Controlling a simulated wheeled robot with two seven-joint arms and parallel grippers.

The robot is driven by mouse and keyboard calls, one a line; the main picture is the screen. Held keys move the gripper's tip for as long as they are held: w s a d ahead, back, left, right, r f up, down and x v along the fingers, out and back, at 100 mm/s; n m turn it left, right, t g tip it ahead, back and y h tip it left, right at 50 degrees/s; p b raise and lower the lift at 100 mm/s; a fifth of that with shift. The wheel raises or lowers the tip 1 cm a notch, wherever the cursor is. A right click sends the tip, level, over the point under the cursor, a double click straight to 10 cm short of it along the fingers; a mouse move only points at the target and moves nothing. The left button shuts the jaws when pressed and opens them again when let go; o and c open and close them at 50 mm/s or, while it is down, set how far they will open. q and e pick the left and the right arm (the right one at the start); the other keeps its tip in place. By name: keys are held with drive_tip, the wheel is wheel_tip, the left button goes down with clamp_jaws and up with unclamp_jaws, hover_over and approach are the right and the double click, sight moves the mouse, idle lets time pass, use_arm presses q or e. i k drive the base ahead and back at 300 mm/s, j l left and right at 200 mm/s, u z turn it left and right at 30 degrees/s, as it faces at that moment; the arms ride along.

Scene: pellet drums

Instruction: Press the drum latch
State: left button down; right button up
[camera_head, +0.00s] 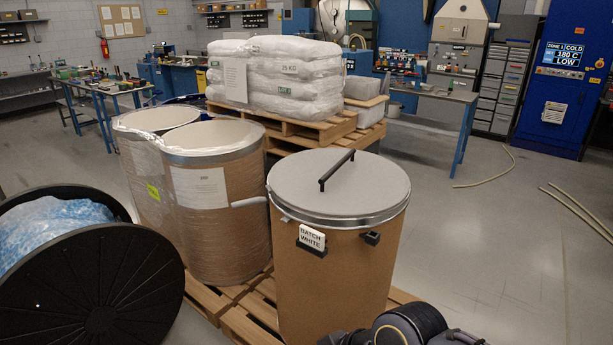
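The front drum (330,285) is brown with a grey lid (310,185), a black bar handle (337,170) and a metal rim band (345,222). The lid sits on the drum. A small black block, which looks like the latch (372,239), sticks out from the drum's front right side just below the band. Whether it is pressed is too small to tell. Part of my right arm (408,325) shows at the bottom edge, in front of the drum's lower right. Neither gripper's fingers show.
A "BATCH WHITE" card (312,237) sits in a black holder left of the latch. Two wrapped drums (215,220) stand behind left on a wooden pallet (235,310). A black reel (95,290) stands front left. White sacks (280,80) are stacked behind. Floor at right is mostly clear, with hoses (580,210).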

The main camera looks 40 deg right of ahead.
sight(254, 201)
drive_tip(key=i+l+z, duration=0.25)
drive_tip(key=z, duration=0.15)
drive_tip(key=i+z, duration=0.85)
drive_tip(key=i+j+z, duration=0.1)
drive_tip(key=i+z, duration=0.35)
drive_tip(key=k, duration=0.1)
